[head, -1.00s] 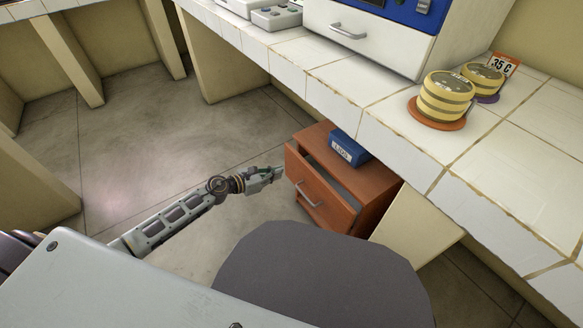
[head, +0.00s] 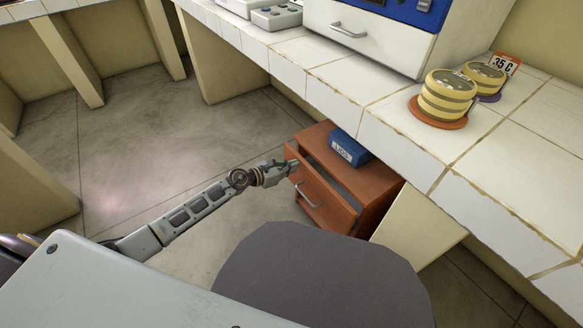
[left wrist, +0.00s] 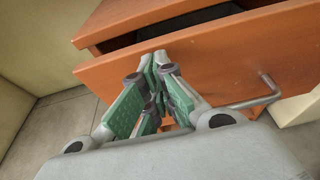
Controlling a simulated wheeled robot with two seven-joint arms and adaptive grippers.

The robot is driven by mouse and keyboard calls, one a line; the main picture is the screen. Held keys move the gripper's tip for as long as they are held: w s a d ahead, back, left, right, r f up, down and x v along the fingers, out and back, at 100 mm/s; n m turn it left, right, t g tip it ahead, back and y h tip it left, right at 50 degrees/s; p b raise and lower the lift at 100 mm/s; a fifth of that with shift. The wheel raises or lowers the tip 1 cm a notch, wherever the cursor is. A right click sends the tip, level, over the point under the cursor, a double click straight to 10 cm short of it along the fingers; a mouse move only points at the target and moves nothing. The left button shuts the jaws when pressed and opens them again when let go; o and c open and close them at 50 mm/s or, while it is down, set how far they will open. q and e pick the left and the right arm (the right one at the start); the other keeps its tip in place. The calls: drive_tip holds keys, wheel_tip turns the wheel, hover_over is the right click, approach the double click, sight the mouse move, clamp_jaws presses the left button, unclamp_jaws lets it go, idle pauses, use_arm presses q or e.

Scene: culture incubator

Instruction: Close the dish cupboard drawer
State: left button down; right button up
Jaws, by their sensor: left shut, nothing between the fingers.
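The dish cupboard (head: 375,184) is a small reddish-brown cabinet under the tiled counter. Its drawer (head: 323,205) is partly pulled out, with a dark gap behind the front panel, and has a grey bar handle (head: 308,194). My left gripper (head: 291,165) is shut and empty at the upper left part of the drawer front. In the left wrist view its green-padded fingertips (left wrist: 158,62) are together at the drawer front (left wrist: 225,58), left of the handle (left wrist: 262,97). They look to be touching or very near the panel. My right gripper is not in view.
A blue labelled box (head: 349,149) stands on the cupboard top. The white tiled counter (head: 400,128) overhangs above, holding stacked yellow dishes (head: 446,95) and a blue-and-white incubator (head: 372,38). The floor (head: 150,140) left of the cupboard is clear.

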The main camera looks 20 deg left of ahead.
sight(302, 161)
use_arm(q)
drive_tip(key=shift+w+d, duration=0.1)
drive_tip(key=shift+w, duration=0.05)
idle(0.3)
drive_tip(key=w+d, duration=0.1)
drive_tip(key=w, duration=0.1)
drive_tip(key=w+d, duration=0.1)
drive_tip(key=d, duration=0.1)
drive_tip(key=shift+w+p, duration=0.4)
drive_tip(key=shift+r, duration=0.1)
drive_tip(key=shift+a, duration=0.1)
